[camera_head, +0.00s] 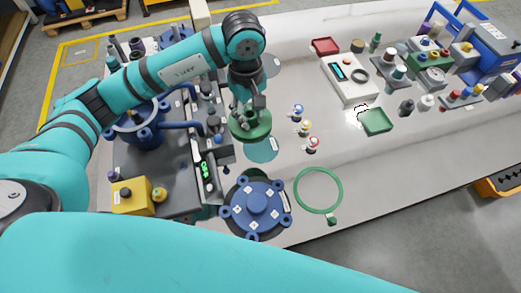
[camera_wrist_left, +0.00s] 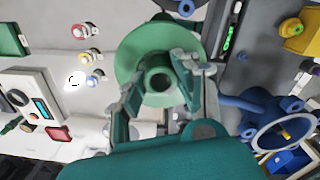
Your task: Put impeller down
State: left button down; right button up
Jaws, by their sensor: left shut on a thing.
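The impeller (camera_head: 251,127) is a green disc with a raised hub, held above the light table. It also shows in the left wrist view, its round flange (camera_wrist_left: 135,48) facing the camera with a hollow hub in the middle. My left gripper (camera_head: 247,108) comes down from above and is shut on the hub; in the left wrist view its fingers (camera_wrist_left: 160,85) stand on both sides of the hub. A flat teal disc (camera_head: 261,150) with a pale label lies on the table, partly hidden below the impeller. My right gripper is in neither view.
A blue flanged cover (camera_head: 256,203) and a green ring (camera_head: 318,190) lie near the front edge. Several small bottles (camera_head: 305,127) stand right of the impeller. A grey test rig (camera_head: 205,165) with a green display is close on its left. A scale (camera_head: 348,78) stands behind.

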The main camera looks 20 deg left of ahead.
pick_arm(q)
jog(key=w+f+n, duration=0.1)
jog(key=f+n, duration=0.1)
jog(key=f, duration=0.2)
jog(key=w+d+f+n+b, duration=0.1)
jog(key=w+f+n, duration=0.1)
jog(key=f, duration=0.3)
jog(key=w+f+n, duration=0.2)
jog(key=f+n, duration=0.1)
jog(key=f, duration=0.1)
jog(key=shift+d+f+n, duration=0.2)
jog(key=shift+d+n, duration=0.05)
jog(key=shift+n, duration=0.15)
notch_tip(320, 180, down, 3)
jog(key=shift+f, duration=0.25)
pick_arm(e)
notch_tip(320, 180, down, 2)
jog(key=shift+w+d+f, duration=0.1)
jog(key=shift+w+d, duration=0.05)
pick_arm(q)
jog(key=c, duration=1)
grip_release()
jog(key=shift+f, duration=0.15)
jog(key=shift+o, duration=0.2)
jog(key=shift+s, duration=0.1)
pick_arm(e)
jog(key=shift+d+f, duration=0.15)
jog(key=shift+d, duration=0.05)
